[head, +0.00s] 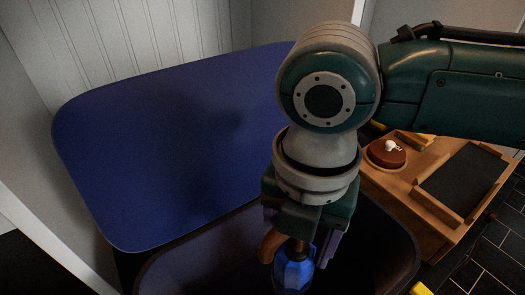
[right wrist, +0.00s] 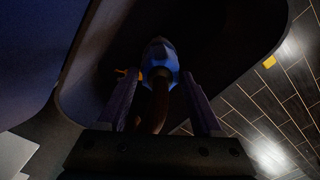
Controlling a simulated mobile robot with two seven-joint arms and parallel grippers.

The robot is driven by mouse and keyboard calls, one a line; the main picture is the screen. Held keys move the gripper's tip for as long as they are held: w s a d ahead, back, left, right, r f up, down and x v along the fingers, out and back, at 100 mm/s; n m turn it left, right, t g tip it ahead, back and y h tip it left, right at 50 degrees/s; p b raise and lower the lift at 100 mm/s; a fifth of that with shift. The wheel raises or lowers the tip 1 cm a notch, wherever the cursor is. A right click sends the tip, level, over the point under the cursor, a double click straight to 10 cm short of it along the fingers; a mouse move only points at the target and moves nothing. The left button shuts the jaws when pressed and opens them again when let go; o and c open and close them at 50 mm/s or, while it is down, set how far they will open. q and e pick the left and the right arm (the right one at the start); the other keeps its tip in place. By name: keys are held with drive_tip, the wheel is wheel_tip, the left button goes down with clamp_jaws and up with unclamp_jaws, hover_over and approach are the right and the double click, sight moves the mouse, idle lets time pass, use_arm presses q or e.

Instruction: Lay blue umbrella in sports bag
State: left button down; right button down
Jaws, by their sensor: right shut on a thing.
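My right gripper (head: 300,240) points down at the lower middle of the head view, shut on the brown curved handle of the blue umbrella (head: 293,274). In the right wrist view the brown handle runs between the fingers, and the folded blue umbrella (right wrist: 160,58) extends beyond them. The umbrella hangs over a large dark, rounded opening that appears to be the sports bag (head: 190,258); its rim also shows in the right wrist view (right wrist: 75,90). The bag's inside is too dark to make out, and its near part is cut off. My left gripper is not in view.
A large blue rounded panel (head: 170,145) lies behind the opening, against a white panelled wall. At right a low wooden unit (head: 405,185) carries a brown round item (head: 386,152) and a dark inset tray (head: 462,180). Dark tiled floor (head: 495,240) lies beyond.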

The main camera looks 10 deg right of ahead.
drive_tip(key=shift+f, duration=0.25)
drive_tip(key=shift+c, duration=0.2)
unclamp_jaws()
